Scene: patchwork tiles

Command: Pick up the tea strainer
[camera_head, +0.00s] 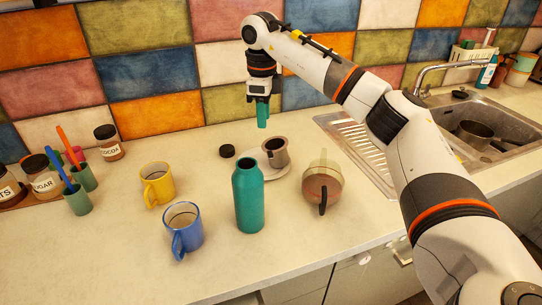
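A small brownish metal cup (276,152), which looks like the tea strainer, stands on a white saucer (283,170) behind the teal bottle. My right gripper (262,122) hangs pointing down above and slightly behind it, in front of the tiled wall. The gripper is clear of the cup. Its teal fingertips look close together, seen nearly edge-on, so I cannot tell whether they are open or shut. My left gripper is not in view.
A teal bottle (248,198) stands in front of the saucer. A glass teapot (322,185) stands to its right. A yellow mug (157,184) and a blue mug (184,229) are left. A black lid (227,151) lies beside the saucer. A sink (490,130) is right.

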